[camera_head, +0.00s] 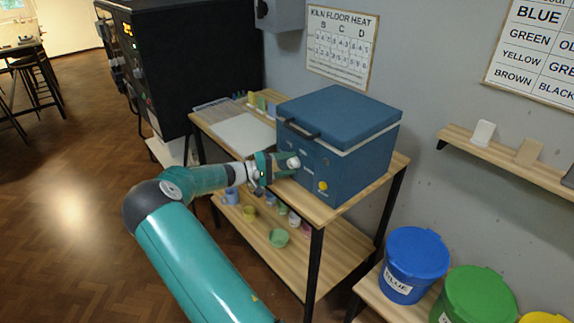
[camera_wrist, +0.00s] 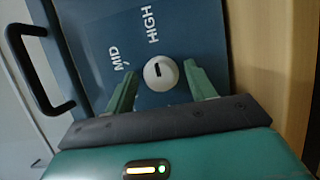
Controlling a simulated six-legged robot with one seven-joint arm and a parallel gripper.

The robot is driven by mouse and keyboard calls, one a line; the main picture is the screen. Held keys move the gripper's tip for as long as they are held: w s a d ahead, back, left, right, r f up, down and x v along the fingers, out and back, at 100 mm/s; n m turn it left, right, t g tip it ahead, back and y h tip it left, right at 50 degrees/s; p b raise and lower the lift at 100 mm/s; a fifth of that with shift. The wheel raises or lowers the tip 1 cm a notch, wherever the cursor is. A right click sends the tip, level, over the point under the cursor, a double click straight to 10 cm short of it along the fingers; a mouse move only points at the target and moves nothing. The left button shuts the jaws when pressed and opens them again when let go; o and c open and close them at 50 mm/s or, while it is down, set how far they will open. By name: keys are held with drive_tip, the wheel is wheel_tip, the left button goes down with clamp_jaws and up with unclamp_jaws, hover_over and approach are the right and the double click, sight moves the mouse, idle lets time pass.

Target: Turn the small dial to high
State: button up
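The small dial (camera_wrist: 159,73) is a round white knob with a short dark mark, on the front of the blue kiln (camera_wrist: 185,30). In the wrist view the labels MID (camera_wrist: 118,60) and HIGH (camera_wrist: 151,24) stand beside it; the mark lies towards the picture's top, roughly on the HIGH side. My gripper (camera_wrist: 160,78) is open, with one green finger on each side of the dial and gaps between them and it. In the head view my gripper (camera_head: 277,167) is at the front of the kiln (camera_head: 350,155), by the white knob (camera_head: 293,162).
A yellow knob (camera_head: 322,186) sits lower right on the kiln front. The kiln's dark lid handle (camera_head: 301,130) sticks out above my gripper. The kiln stands on a wooden table (camera_head: 312,208) with cups and bowls on its lower shelf. Lidded buckets (camera_head: 415,264) stand at the right.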

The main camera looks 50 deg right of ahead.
drive_tip(key=shift+a, duration=0.1)
drive_tip(key=v, duration=1.3)
drive_tip(key=shift+w+a, duration=0.25)
drive_tip(key=shift+r, duration=0.1)
drive_tip(key=shift+s, duration=0.1)
